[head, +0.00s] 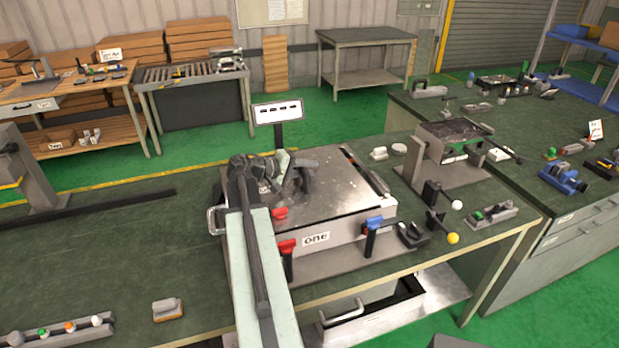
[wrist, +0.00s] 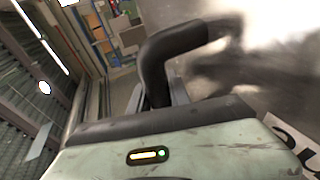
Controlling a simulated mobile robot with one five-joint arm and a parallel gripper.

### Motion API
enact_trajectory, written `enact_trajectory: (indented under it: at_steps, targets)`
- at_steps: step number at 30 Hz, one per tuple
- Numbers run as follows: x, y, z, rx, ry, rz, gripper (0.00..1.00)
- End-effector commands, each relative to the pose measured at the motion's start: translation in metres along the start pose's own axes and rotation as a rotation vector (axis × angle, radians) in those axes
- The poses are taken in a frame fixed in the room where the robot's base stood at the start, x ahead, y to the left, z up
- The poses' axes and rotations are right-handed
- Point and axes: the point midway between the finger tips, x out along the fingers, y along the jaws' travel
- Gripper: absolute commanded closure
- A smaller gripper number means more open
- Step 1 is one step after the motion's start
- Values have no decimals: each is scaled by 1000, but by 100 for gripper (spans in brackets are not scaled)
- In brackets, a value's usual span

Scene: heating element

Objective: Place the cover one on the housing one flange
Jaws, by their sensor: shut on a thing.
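Cover one (head: 325,200) is a broad, scuffed metal plate with a dark arched handle (head: 304,172). It lies over housing one (head: 350,229), the pale box labelled ONE on the work table. A dark strip shows along the right side of the plate. I cannot tell whether the plate touches the flange, which is mostly hidden. My gripper (head: 283,177) is shut on the cover's handle, at the plate's left rear. In the wrist view the handle (wrist: 190,44) curves up from behind the gripper's pale body, with the bright plate (wrist: 265,85) beside it.
An open fixture (head: 455,140) with knobbed levers stands to the right.

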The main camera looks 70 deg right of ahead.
Motion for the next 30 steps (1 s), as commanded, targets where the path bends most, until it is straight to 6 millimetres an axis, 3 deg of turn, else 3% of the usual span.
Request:
enact_trajectory:
  at_steps: [11, 12, 13, 14, 24, 30]
  targets:
    - [3, -5, 1, 0, -1, 3, 100]
    - [2, -4, 1, 0, -1, 0, 66]
    - [2, -4, 1, 0, -1, 0, 57]
    - [2, -4, 1, 0, -1, 0, 55]
    - [1, 1, 1, 1, -2, 0, 55]
    - [-39, 2, 0, -2, 2, 0, 55]
